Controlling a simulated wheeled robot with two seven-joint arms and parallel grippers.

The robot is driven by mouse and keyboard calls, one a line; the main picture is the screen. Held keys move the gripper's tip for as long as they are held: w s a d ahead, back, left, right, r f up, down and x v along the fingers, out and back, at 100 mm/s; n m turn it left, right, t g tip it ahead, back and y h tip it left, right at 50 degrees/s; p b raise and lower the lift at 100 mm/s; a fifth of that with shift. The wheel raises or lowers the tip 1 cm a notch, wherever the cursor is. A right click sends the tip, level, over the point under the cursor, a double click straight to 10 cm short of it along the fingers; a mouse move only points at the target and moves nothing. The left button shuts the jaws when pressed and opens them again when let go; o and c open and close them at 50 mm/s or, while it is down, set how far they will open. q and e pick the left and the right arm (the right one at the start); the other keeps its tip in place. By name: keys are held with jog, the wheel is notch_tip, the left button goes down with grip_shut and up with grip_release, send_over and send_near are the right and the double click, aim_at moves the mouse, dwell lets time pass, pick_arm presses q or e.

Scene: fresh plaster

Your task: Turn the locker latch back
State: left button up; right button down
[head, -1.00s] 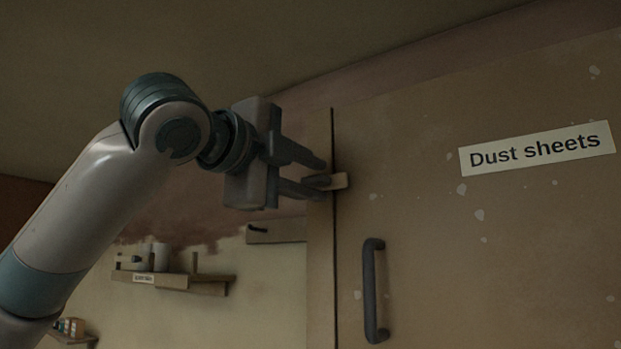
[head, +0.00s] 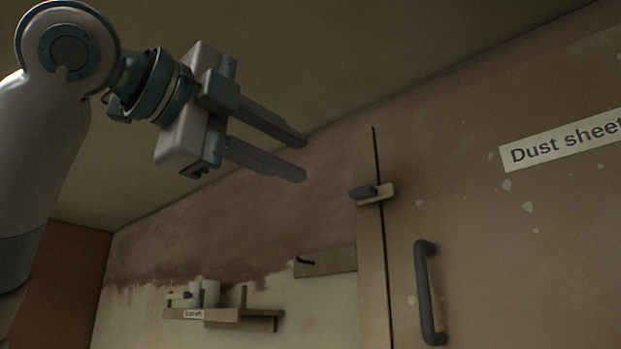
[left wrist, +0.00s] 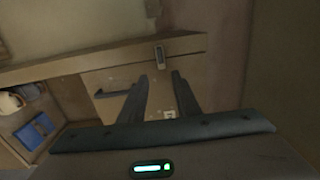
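The locker latch (head: 380,193), a small pale bar with a dark grip at its left end, lies nearly level across the gap between the locker door (head: 460,200) and its frame strip (head: 372,260). The latch also shows in the left wrist view (left wrist: 160,55), just beyond the fingertips. My left gripper (head: 304,158) is open and empty, up and left of the latch, with clear space between them. Its two fingers (left wrist: 159,76) point toward the locker in the left wrist view. My right gripper is in neither view.
A dark door handle (head: 428,292) stands out below the latch, and a "Dust sheets" label (head: 560,143) is on the door. A wall shelf (head: 225,316) with white containers and a small wooden board with a dark hook (head: 325,263) are left of the locker. Space around my gripper is free.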

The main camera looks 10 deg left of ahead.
pick_arm(q)
jog(key=shift+v, duration=0.8)
jog(key=shift+w, duration=0.1)
